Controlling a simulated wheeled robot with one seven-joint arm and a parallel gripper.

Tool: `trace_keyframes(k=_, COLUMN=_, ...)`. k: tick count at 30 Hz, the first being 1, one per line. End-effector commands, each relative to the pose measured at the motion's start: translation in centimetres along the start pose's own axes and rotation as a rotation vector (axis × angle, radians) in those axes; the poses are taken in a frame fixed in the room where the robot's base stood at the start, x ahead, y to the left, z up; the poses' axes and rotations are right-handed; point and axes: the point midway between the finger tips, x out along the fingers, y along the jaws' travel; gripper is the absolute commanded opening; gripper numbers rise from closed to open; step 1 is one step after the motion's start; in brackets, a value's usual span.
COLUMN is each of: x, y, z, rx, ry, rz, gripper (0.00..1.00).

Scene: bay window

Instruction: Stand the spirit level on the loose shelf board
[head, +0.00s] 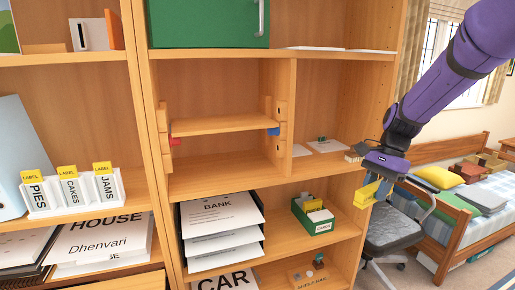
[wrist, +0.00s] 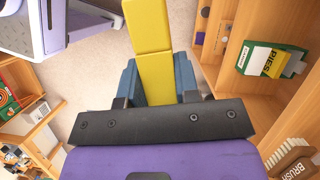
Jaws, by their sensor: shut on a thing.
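The yellow spirit level (head: 367,194) is held in my gripper (head: 377,185), to the right of the bookcase in the head view. In the wrist view the level (wrist: 154,72) lies between the two blue-grey fingers of my gripper (wrist: 158,82) and runs up past the top edge. The loose shelf board (head: 222,124) spans the middle bay of the bookcase, well left of my gripper. Its top looks bare. A red piece shows at its left end and a blue piece at its right end, by stepped wooden side supports.
A green box (head: 209,24) stands on the shelf above the board. A green card box (head: 313,216) sits on the lower right shelf. Papers (head: 222,213) fill the bay below. An office chair (head: 392,232) and a bed (head: 470,215) stand at right.

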Motion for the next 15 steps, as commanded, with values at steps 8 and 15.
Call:
trace_keyframes(k=8, x=1.6, y=-4.3, z=-3.9, rx=-0.226, ry=0.008, rz=0.093, gripper=0.05)
trace_keyframes(k=15, x=4.0, y=-8.6, z=-8.1, rx=-0.476, ry=-0.002, rz=0.195, gripper=0.05)
